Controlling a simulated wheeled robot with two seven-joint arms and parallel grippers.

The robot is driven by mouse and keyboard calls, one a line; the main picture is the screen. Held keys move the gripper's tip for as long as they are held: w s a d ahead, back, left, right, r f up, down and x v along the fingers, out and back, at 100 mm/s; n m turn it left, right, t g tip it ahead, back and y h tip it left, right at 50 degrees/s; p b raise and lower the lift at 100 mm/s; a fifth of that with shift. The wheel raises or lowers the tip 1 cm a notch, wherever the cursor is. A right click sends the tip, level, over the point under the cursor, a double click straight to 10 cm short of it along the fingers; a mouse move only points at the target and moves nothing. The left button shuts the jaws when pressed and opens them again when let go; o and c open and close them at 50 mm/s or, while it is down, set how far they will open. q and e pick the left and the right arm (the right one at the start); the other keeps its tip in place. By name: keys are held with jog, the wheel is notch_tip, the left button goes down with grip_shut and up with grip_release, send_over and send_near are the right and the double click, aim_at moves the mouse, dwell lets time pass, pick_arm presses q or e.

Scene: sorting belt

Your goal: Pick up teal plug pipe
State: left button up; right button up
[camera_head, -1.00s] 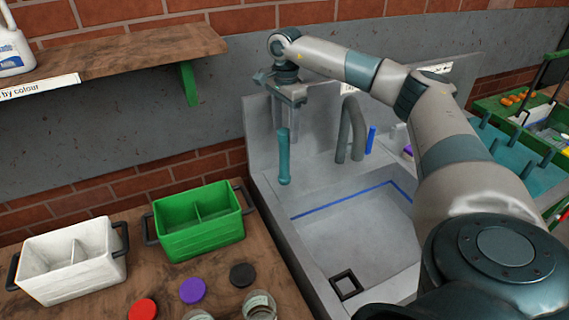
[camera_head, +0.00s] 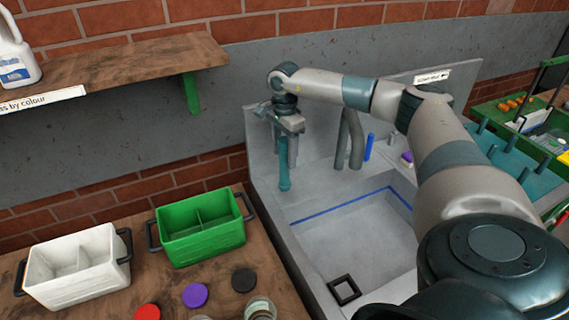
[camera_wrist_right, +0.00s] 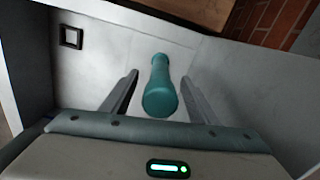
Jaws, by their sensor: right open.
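The teal plug pipe (camera_head: 284,168) stands upright at the back left of the grey sink (camera_head: 345,235). My right gripper (camera_head: 285,140) is above it, pointing down, with its fingers at the pipe's upper part. In the right wrist view the teal plug pipe (camera_wrist_right: 160,90) lies between the two open fingers of my right gripper (camera_wrist_right: 158,92), with a gap on each side. The fingers are not closed on it. My left gripper does not show in any view.
A grey curved tap (camera_head: 350,140) and a blue stick (camera_head: 369,147) stand right of the pipe. A green two-part caddy (camera_head: 203,243) and a white one (camera_head: 78,280) stand on the wooden counter. A square black drain (camera_head: 344,290) is in the sink floor.

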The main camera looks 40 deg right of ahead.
dwell(0.4)
grip_shut()
